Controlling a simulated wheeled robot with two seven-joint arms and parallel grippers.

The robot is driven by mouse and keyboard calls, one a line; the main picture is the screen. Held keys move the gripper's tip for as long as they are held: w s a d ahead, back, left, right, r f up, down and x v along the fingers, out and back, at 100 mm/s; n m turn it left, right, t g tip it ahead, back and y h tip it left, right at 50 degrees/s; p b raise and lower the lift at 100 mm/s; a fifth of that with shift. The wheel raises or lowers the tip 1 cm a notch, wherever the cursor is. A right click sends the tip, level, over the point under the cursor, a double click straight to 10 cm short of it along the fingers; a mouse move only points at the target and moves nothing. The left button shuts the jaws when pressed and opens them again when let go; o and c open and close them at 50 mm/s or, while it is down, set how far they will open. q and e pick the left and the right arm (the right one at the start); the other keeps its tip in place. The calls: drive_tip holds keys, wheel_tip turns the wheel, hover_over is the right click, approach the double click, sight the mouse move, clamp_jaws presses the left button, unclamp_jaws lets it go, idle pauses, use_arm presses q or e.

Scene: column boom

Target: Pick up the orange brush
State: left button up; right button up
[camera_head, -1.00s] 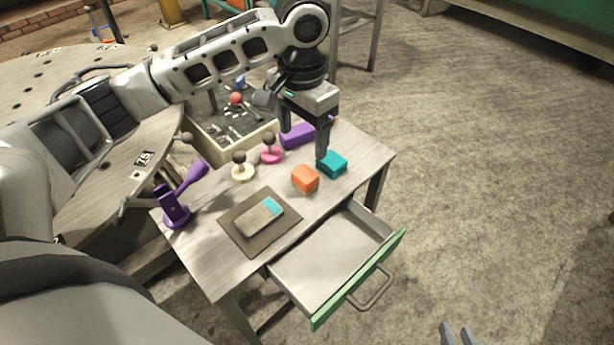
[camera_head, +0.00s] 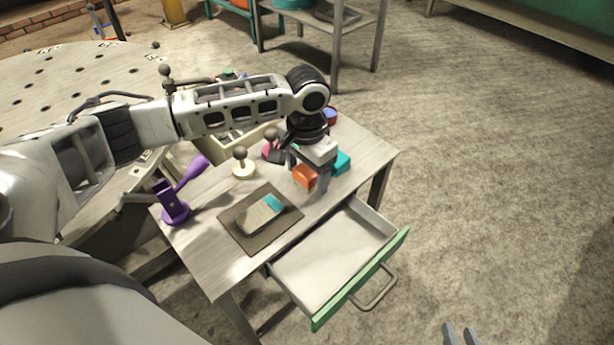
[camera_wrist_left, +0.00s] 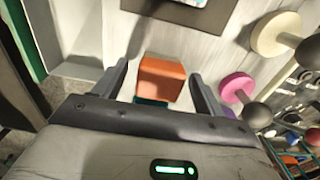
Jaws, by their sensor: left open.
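The orange brush (camera_head: 304,176), which looks like a small block, lies on the grey wooden table. In the left wrist view the orange brush (camera_wrist_left: 161,79) shows between the two fingers, with room on both sides. My left gripper (camera_head: 312,182) is over it, pointing down, open and empty; it also shows in the left wrist view (camera_wrist_left: 161,84). The fingers partly hide the brush in the head view.
A teal block (camera_head: 343,162) sits close behind the brush. A pink knob base (camera_wrist_left: 237,87) and a cream knob (camera_head: 242,170) stand to its left. A dark mat (camera_head: 232,222) holds a sponge-like block. An open drawer (camera_head: 325,258) juts out at the front.

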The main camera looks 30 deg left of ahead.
sight(307, 171)
use_arm(q)
drive_tip(key=c, duration=1.1)
drive_tip(key=shift+r, duration=0.6)
wheel_tip(307, 171, up, 2)
drive_tip(key=shift+d+r+p, duration=0.1)
drive_tip(key=shift+r+p, duration=0.15)
drive_tip(key=shift+p, duration=0.05)
drive_tip(key=s+d+r, duration=0.1)
drive_tip(key=s+r, duration=0.2)
drive_tip(key=s, duration=0.1)
drive_tip(key=s+d+r+p, duration=0.1)
drive_tip(key=s+d+r, duration=0.1)
drive_tip(key=s+r, duration=0.1)
drive_tip(key=s+d+r+p, duration=0.1)
drive_tip(key=s+d+r, duration=0.1)
drive_tip(key=s, duration=0.4)
drive_tip(key=shift+d+r, duration=0.2)
drive_tip(key=shift+r, duration=0.45)
drive_tip(key=shift+o, duration=0.7)
drive_tip(key=shift+w, duration=0.1)
